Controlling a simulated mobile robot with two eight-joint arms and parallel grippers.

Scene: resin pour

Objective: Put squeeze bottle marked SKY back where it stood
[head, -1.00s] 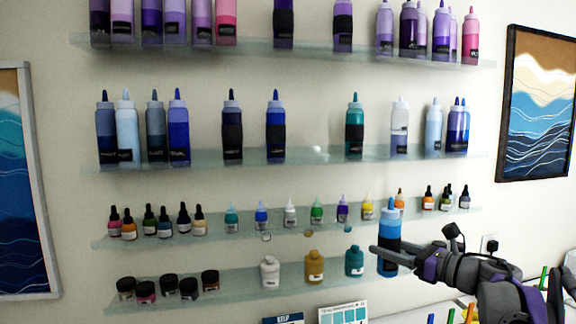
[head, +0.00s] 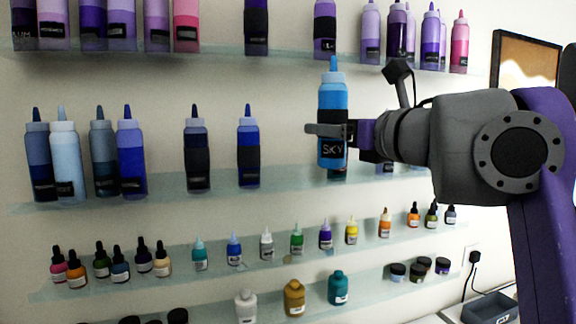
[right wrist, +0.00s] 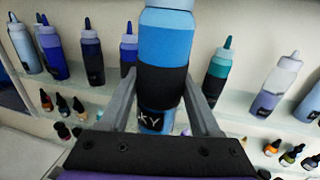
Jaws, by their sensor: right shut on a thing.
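The blue squeeze bottle marked SKY (head: 332,95) is upright in my right gripper (head: 332,130), in front of the second shelf (head: 285,184). The right wrist view shows both fingers closed around the dark band of the bottle (right wrist: 165,45). In that view a dark blue bottle (right wrist: 129,52) stands behind it to the left and a teal bottle (right wrist: 219,72) to the right, with shelf space between them partly hidden by the held bottle. Whether its base touches the shelf I cannot tell. My left gripper is not in view.
Blue bottles (head: 248,150) stand on the same shelf to the left. Purple bottles (head: 325,25) line the shelf above. Small dropper bottles (head: 234,248) and jars (head: 338,288) sit on the shelves below. My right arm hides the shelf's right part.

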